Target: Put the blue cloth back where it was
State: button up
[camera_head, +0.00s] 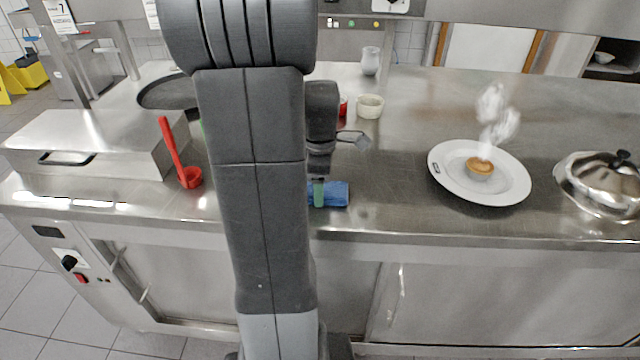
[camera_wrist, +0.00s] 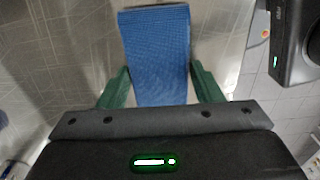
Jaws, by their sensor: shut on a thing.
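The blue cloth (camera_head: 336,193) is at the front edge of the steel counter, beside my arm in the head view. My gripper (camera_head: 318,192) reaches down onto it from above, and one green finger shows against the cloth. In the wrist view the blue cloth (camera_wrist: 158,55) is a flat folded strip between the two green fingers of my gripper (camera_wrist: 160,88). The gripper is shut on the cloth. Whether the cloth rests on the counter or is slightly lifted cannot be told. My arm hides part of the counter to the left of the cloth.
A white plate (camera_head: 450,185) with a small steaming tart (camera_head: 480,168) stands to the right, near a steel dome lid (camera_head: 600,185). A cream bowl (camera_head: 369,106) and white cup (camera_head: 370,60) stand behind. Counter right of the cloth is clear.

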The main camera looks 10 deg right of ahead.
jog(key=shift+f, duration=0.15)
jog(key=o, duration=0.9)
notch_tip(320, 180, up, 12)
jog(key=shift+r+p, duration=0.15)
jog(key=shift+p, duration=0.4)
